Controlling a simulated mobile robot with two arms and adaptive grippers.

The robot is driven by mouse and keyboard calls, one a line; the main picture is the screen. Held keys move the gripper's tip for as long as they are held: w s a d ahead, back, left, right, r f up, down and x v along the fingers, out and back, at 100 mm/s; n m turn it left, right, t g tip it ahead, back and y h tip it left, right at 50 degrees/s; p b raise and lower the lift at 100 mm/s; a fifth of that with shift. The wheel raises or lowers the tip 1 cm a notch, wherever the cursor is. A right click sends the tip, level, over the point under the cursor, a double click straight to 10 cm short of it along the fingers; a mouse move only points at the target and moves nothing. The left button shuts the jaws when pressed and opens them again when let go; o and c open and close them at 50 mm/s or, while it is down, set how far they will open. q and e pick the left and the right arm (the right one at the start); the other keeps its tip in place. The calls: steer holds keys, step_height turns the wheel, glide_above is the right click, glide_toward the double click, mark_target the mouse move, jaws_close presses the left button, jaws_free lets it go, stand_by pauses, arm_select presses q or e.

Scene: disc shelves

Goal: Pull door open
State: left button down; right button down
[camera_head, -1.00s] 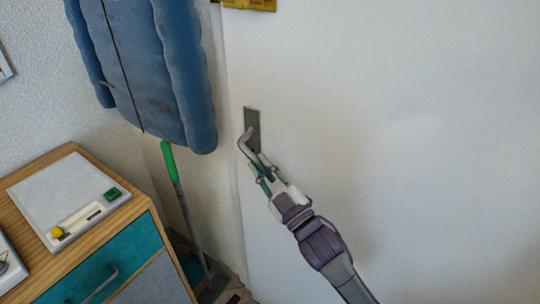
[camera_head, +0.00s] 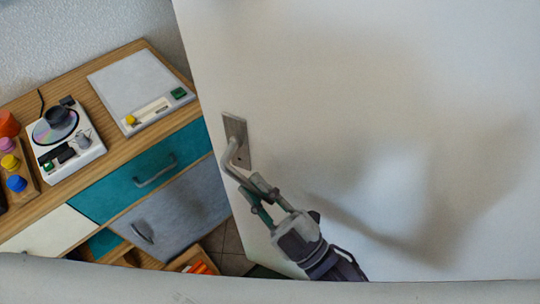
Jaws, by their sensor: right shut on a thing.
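The white door (camera_head: 400,90) fills the right side of the head view, its free edge running down past the cabinet. A metal lever handle (camera_head: 229,156) on a grey plate (camera_head: 237,140) sits near that edge, with the lever bent downward. My right gripper (camera_head: 256,192) is shut on the door handle at its lower end; the fingers partly hide the lever. My left gripper is not in view.
A wooden-topped cabinet (camera_head: 120,60) with teal drawers stands left of the door. On it are a grey box (camera_head: 138,88), a disc device (camera_head: 62,135) and several coloured knobs. A pale curved surface (camera_head: 200,291) crosses the bottom.

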steer(key=shift+s, duration=0.25)
steer(key=shift+w, duration=0.1)
steer(key=c, duration=1.1)
jaws_free()
steer(key=v, duration=1.2)
steer(key=shift+c, duration=0.5)
